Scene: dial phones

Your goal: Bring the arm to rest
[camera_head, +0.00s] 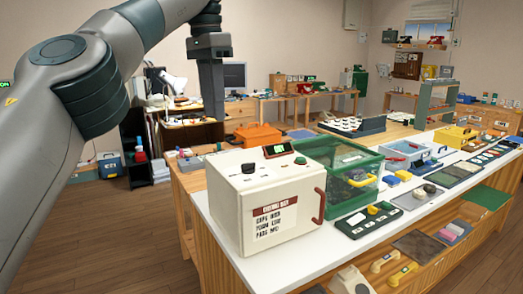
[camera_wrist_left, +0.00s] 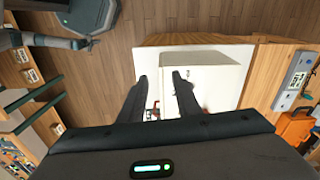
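My left arm comes in from the left of the head view, raised across the upper left. My left gripper (camera_head: 214,116) points down in the air, and in the picture it lies above and left of the white box (camera_head: 230,218) on the counter. In the left wrist view its two fingers (camera_wrist_left: 161,76) stand apart with nothing gripped between them. The white box (camera_wrist_left: 215,75) shows beyond the fingertips in that view. My right gripper is not in view.
The white counter (camera_head: 297,266) also bears a green clear-sided bin (camera_head: 343,186), a dark green tray (camera_head: 366,224) and a blue-grey bin (camera_head: 405,154). An orange toolbox (camera_head: 257,135) stands behind the white box. Wooden floor (camera_head: 110,235) is open at the left.

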